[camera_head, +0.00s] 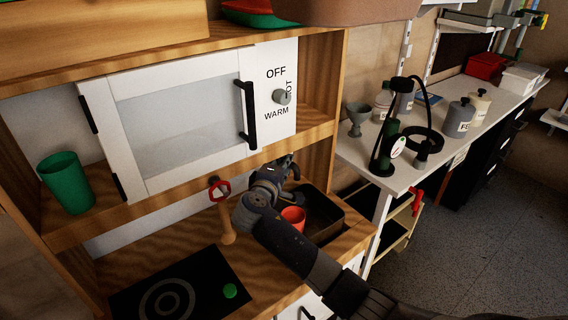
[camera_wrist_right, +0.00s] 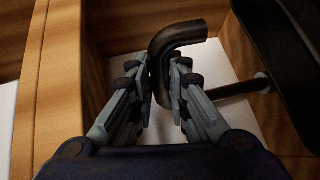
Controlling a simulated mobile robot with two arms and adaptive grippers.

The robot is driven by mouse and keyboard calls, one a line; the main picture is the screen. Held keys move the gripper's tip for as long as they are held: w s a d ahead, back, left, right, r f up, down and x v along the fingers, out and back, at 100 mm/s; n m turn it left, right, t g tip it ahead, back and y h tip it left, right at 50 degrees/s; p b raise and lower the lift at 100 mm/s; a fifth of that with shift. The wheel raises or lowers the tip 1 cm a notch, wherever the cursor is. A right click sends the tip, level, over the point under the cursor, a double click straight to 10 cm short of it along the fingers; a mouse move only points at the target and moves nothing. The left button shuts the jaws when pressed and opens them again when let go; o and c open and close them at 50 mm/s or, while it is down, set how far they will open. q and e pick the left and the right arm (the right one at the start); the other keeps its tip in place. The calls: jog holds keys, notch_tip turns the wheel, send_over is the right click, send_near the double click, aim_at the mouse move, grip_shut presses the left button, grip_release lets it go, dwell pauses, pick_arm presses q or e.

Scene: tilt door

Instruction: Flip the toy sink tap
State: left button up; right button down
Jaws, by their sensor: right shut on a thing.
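The toy sink tap (camera_wrist_right: 178,38) is a dark curved spout in the right wrist view. My right gripper (camera_wrist_right: 160,80) has one finger on each side of it and is shut on it. In the head view my right gripper (camera_head: 282,168) is at the back of the toy kitchen counter, above the dark sink basin (camera_head: 325,215), and it hides most of the tap. A dark horizontal bar beside the tap shows in the wrist view. My left gripper is out of view.
A white microwave door (camera_head: 180,115) with a black handle is above left, beside a dial panel (camera_head: 274,95). A green cup (camera_head: 66,182) is on the left shelf. A black hob (camera_head: 172,292) and a wooden-handled utensil (camera_head: 226,222) are at front left.

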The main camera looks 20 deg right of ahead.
jog(key=shift+f, duration=0.1)
jog(key=c, duration=1.5)
grip_release()
jog(key=shift+c, duration=0.2)
jog(key=shift+a, duration=0.1)
jog(key=v, duration=1.2)
jog(key=shift+c, duration=0.5)
